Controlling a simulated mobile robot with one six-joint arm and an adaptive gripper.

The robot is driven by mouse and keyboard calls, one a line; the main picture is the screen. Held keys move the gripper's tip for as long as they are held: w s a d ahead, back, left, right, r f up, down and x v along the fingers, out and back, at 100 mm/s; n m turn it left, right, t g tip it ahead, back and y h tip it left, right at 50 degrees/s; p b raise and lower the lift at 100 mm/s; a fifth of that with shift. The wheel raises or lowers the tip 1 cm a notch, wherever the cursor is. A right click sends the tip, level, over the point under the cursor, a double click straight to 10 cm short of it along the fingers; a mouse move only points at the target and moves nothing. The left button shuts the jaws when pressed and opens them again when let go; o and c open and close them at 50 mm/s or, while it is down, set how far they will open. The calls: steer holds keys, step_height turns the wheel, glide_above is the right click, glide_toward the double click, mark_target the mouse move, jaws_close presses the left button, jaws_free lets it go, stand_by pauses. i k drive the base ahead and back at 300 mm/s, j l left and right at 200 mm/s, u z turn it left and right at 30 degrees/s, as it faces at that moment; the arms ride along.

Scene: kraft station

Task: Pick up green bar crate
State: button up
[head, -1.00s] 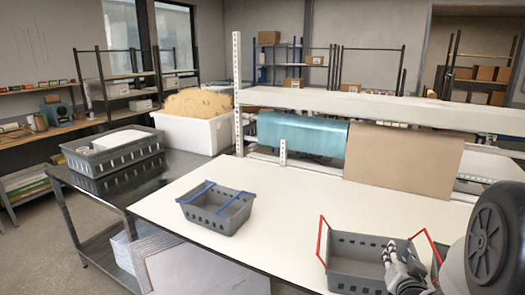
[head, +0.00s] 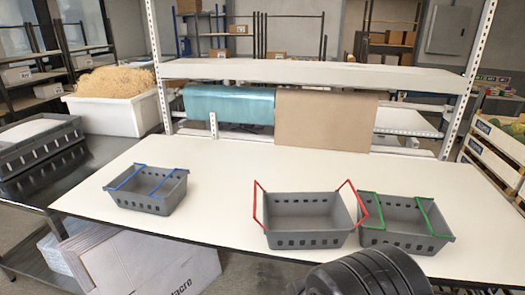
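The green bar crate (head: 408,241) is a grey slotted crate with two green bars. It stands upright on the white table (head: 230,215) at the right, close beside a grey crate with red bars (head: 305,240). I cannot tell whether the two crates touch. The inside of the green bar crate looks empty. My gripper is not in view; only a dark rounded part of my arm shows at the bottom edge, just below and in front of these crates.
A grey crate with blue bars (head: 146,201) stands at the table's left. A white shelf (head: 320,75) with a teal roll (head: 230,105) and a brown roll (head: 322,118) spans the back. Wooden crates (head: 495,150) stand at the right. The table between the blue and red crates is clear.

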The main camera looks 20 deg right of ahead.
mark_target(407, 230)
steer(key=z, duration=1.55)
steer(key=i+u, duration=0.45)
steer(key=i+l+u, duration=0.2)
steer(key=u, duration=0.3)
